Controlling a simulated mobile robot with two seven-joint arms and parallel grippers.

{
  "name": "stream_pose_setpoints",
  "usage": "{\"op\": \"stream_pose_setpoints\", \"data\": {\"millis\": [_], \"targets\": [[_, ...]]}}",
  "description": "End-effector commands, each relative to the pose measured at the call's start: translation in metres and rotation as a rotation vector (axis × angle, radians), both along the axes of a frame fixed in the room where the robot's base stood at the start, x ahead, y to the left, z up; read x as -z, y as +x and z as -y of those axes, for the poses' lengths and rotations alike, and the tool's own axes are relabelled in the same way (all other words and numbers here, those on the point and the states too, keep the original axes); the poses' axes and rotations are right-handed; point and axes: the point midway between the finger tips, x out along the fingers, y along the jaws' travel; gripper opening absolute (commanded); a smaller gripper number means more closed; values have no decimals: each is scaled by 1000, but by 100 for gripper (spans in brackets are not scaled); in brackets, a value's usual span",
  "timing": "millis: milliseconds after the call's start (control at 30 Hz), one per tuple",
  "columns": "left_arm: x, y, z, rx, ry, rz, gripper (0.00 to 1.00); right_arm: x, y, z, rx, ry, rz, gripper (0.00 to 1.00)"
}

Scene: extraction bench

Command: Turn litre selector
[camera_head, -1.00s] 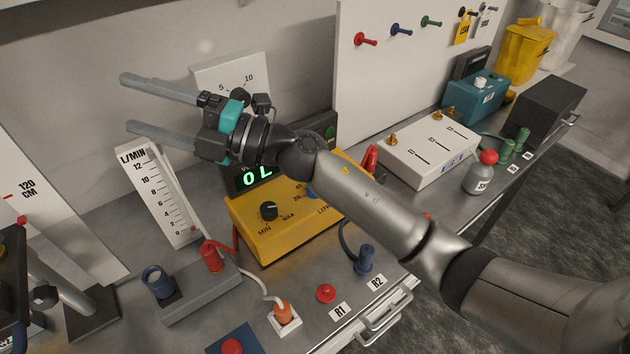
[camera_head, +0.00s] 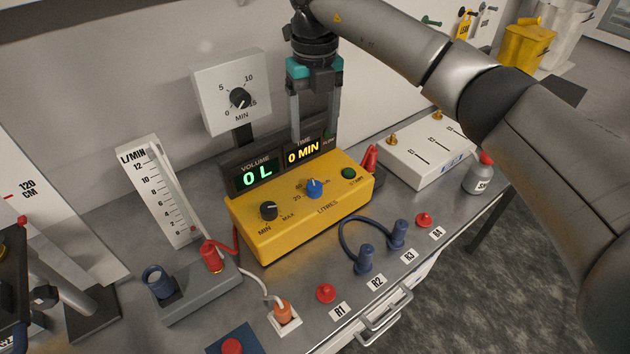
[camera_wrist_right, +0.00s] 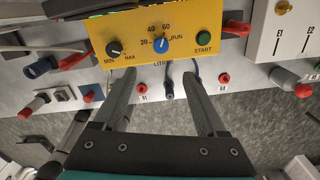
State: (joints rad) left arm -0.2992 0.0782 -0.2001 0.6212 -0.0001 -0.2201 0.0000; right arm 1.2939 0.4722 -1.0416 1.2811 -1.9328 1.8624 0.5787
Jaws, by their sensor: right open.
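The litre selector is a blue knob (camera_head: 314,188) on the top of a yellow control box (camera_head: 285,235), above the word LITRES, with marks 20, 40 and 60 around it. It also shows in the right wrist view as a blue knob (camera_wrist_right: 161,45). My right gripper (camera_head: 314,136) is open and empty, pointing down above the box, with its fingers in front of the displays and apart from the knob. In the right wrist view the two fingers (camera_wrist_right: 159,80) stand apart, with the knob beyond and between them. My left gripper is not in view.
The displays read 0 L (camera_head: 258,174) and 0 MIN (camera_head: 303,151). A black MIN/MAX knob (camera_head: 268,210) and a green START button (camera_head: 348,173) flank the selector. A dial panel (camera_head: 220,95) stands behind left. Blue plugs on a cable (camera_head: 365,260) stand in front.

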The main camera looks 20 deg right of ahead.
Motion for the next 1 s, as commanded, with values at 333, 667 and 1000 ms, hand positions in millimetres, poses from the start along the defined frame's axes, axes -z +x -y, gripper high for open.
{"op": "stream_pose_setpoints", "data": {"millis": [333, 667, 1000], "targets": [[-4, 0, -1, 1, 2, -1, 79, 49, -2, 2, 3, -8, -9, 74], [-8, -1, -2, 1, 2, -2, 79, 118, -1, 1, 3, -7, -7, 74], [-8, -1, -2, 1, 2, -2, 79, 151, 0, 1, 1, -6, -2, 74]]}}
